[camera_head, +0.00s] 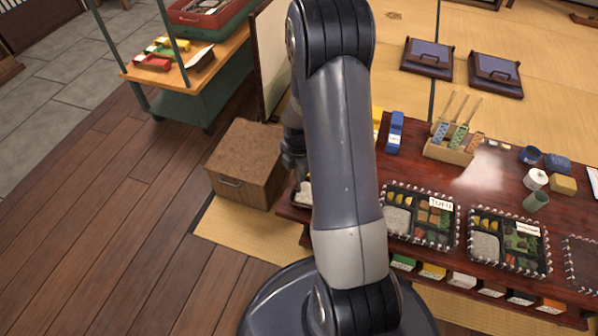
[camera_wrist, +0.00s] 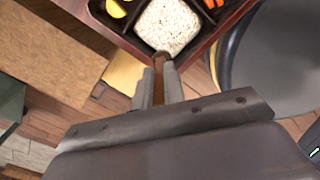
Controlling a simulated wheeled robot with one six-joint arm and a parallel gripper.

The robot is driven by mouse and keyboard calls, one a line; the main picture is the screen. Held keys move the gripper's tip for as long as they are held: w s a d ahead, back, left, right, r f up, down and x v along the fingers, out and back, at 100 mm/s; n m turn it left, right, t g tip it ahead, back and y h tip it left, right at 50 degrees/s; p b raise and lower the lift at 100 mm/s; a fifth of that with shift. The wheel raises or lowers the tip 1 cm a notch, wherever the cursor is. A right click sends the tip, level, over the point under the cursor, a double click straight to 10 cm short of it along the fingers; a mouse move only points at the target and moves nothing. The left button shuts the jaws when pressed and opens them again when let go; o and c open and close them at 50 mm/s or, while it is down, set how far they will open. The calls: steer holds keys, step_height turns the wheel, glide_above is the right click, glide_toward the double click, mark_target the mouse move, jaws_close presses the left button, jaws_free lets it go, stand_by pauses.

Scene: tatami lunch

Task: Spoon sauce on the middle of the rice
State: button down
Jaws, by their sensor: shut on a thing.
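My gripper (camera_wrist: 166,86) is shut on the brown handle of a spoon (camera_wrist: 159,78). The handle points toward the rice (camera_wrist: 169,26). The spoon's bowl end cannot be made out, nor can any sauce on it. The rice is white with dark specks and fills a compartment of a black lunch box (camera_wrist: 124,32); no sauce shows on its visible surface. In the head view a small part of this rice (camera_head: 305,188) shows left of my arm, which hides most of the box and the gripper's tips.
The box stands at the left end of the dark red table (camera_head: 480,183). Two more filled lunch boxes (camera_head: 458,220) (camera_head: 516,267) stand to its right. A rack of patterned bottles (camera_head: 448,151) stands behind them. A brown cabinet (camera_head: 243,165) is left of the table.

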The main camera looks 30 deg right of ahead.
steer(key=shift+f+b, duration=0.5)
steer(key=shift+f, duration=0.25)
steer(key=shift+s+d, duration=0.1)
stand_by(0.3)
steer(key=shift+s+d+r, duration=0.1)
steer(key=shift+s+d, duration=0.6)
steer(key=shift+d, duration=0.1)
steer(key=shift+s+d, duration=0.7)
steer(key=shift+s, duration=0.05)
steer(key=shift+s+d+f, duration=0.2)
steer(key=shift+s+d, duration=0.6)
steer(key=shift+w+d+r, duration=0.2)
steer(key=shift+w, duration=0.05)
stand_by(0.4)
